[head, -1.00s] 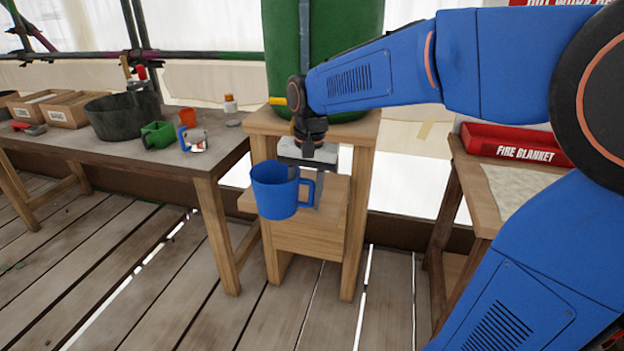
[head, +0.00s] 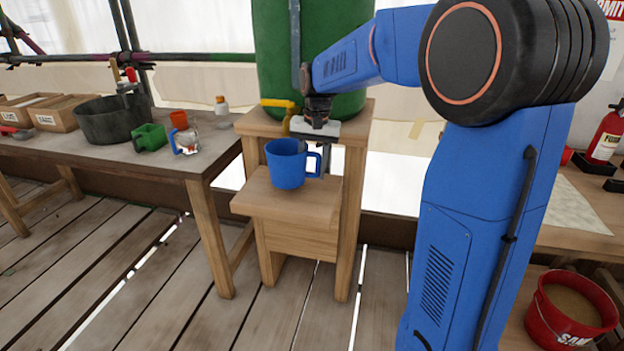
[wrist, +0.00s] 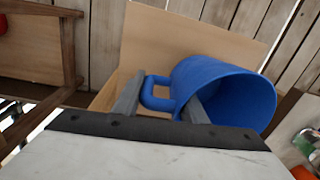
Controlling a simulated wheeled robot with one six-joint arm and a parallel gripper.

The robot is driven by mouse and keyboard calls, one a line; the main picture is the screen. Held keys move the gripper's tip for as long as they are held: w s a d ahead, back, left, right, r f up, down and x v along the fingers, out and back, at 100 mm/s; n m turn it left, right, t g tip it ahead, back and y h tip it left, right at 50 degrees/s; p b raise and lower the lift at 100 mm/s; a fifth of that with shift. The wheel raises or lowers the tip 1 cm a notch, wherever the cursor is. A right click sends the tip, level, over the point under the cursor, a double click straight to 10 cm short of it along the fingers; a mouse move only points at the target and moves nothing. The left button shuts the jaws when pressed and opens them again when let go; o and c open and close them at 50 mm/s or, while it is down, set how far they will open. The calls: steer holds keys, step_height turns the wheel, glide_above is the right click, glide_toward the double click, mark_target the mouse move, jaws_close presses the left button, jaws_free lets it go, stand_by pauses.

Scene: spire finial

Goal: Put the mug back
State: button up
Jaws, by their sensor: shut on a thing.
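The blue mug (head: 287,166) is upright at the small wooden shelf (head: 262,200) below the green barrel's tap. My gripper (head: 322,160) is at the mug's right side, on its handle side. In the wrist view, my gripper (wrist: 160,112) is shut on the mug (wrist: 228,92), with one finger at the handle and one inside the rim. The mug's base appears at or just above the shelf top; I cannot tell whether it touches.
A green barrel (head: 300,70) with a yellow tap (head: 280,104) stands above the shelf. The left table (head: 100,160) carries a black bucket (head: 110,118), a green mug (head: 150,137) and an orange cup (head: 179,120). A red bucket (head: 565,312) is at lower right.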

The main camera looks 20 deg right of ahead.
steer(key=shift+f, duration=1.8)
steer(key=o, duration=1.3)
steer(key=shift+f, duration=0.1)
